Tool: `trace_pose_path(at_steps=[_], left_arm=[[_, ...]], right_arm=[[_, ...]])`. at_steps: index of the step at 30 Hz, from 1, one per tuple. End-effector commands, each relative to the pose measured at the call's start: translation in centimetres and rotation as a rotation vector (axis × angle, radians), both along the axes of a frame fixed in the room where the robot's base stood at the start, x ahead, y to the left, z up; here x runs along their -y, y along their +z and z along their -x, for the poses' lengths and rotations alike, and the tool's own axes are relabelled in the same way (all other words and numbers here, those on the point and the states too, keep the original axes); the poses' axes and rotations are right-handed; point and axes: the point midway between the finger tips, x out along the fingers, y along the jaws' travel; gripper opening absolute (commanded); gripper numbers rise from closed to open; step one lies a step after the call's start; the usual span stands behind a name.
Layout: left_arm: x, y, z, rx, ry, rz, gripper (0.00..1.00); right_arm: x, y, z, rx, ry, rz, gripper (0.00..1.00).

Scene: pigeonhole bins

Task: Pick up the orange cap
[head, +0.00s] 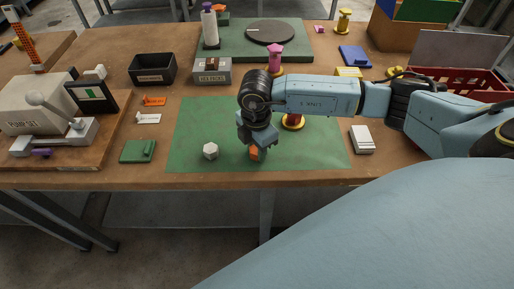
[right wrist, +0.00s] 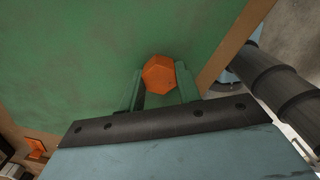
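The orange cap (head: 254,154) is a small hexagonal piece at the front of the green mat (head: 190,128). In the right wrist view the orange cap (right wrist: 158,73) sits between the green fingertips. My right gripper (head: 257,149) points down at it and hides part of it in the head view. In the right wrist view my right gripper (right wrist: 160,86) has its fingers against both sides of the cap, shut on it. The cap looks at or very near mat level; I cannot tell whether it touches the mat. My left gripper is not in view.
A white hexagonal piece (head: 210,150) lies left of the gripper. A white box (head: 362,139) is to the right, a green block (head: 138,151) to the left. The mat's front left is clear.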

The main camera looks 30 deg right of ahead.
Motion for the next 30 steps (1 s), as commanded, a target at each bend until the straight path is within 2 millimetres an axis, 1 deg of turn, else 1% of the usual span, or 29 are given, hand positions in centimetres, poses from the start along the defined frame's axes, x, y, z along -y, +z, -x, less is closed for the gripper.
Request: trace_pose_path(at_steps=[1, 3, 4, 10, 21, 28, 30], left_arm=[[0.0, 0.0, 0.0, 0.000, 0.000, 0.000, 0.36], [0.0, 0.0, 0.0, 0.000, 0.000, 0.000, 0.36], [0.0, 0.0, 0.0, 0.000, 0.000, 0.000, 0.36], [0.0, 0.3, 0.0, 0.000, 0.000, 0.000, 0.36], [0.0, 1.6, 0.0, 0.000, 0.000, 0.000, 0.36], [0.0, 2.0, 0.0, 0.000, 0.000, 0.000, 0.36], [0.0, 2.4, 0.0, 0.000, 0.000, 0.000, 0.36]], right_arm=[[0.0, 0.0, 0.0, 0.000, 0.000, 0.000, 0.16], [0.0, 0.0, 0.0, 0.000, 0.000, 0.000, 0.07], [0.0, 0.0, 0.0, 0.000, 0.000, 0.000, 0.06], [0.0, 0.3, 0.0, 0.000, 0.000, 0.000, 0.05], [0.0, 1.8, 0.0, 0.000, 0.001, 0.000, 0.05], [0.0, 2.3, 0.0, 0.000, 0.001, 0.000, 0.05], [0.0, 2.7, 0.0, 0.000, 0.000, -0.001, 0.05]])
